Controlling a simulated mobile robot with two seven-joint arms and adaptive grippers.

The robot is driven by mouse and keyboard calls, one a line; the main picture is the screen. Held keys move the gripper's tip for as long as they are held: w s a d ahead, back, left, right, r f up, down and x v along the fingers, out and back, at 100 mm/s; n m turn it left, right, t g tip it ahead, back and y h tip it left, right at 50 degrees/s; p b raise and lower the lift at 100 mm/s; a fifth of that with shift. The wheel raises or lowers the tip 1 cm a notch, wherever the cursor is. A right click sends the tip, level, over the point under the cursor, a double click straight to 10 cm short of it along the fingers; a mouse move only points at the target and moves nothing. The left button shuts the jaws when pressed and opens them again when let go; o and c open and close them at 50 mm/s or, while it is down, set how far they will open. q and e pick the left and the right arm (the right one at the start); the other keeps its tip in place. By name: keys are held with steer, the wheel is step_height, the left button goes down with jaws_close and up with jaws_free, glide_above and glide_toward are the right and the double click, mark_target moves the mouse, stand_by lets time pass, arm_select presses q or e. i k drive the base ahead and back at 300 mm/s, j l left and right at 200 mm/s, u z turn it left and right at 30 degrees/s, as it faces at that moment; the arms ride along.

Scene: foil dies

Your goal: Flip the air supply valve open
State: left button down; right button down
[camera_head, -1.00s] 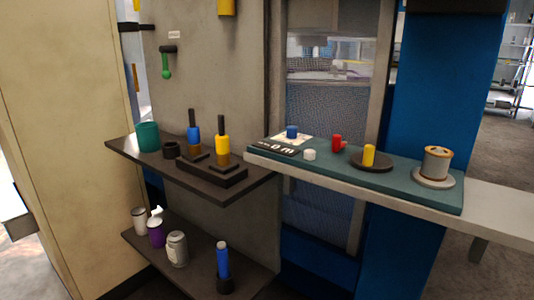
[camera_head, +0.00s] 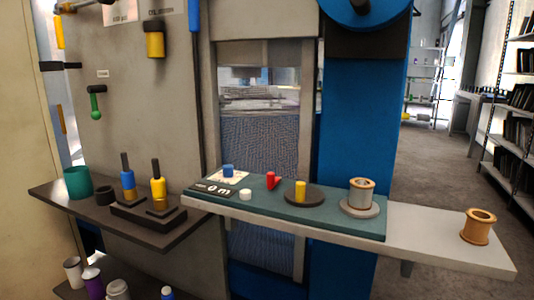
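A valve with a green handle (camera_head: 95,104) is mounted on the grey wall panel at the left. Its handle hangs down from a short dark pipe stub, below a small white label (camera_head: 102,74) too small to read. Neither of my grippers is in view, and nothing touches the handle.
A dark shelf (camera_head: 60,212) below the valve holds a teal cup (camera_head: 77,182) and two handled tools. A lighter shelf (camera_head: 420,245) at the right carries a green mat (camera_head: 330,222) with small parts, and a spool (camera_head: 478,226). A yellow tool (camera_head: 155,40) hangs at upper left.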

mark_target(58, 21)
steer(key=u, duration=1.25)
steer(key=i+j+u, duration=0.3)
steer(key=i+u, duration=0.3)
steer(key=i+l, duration=0.05)
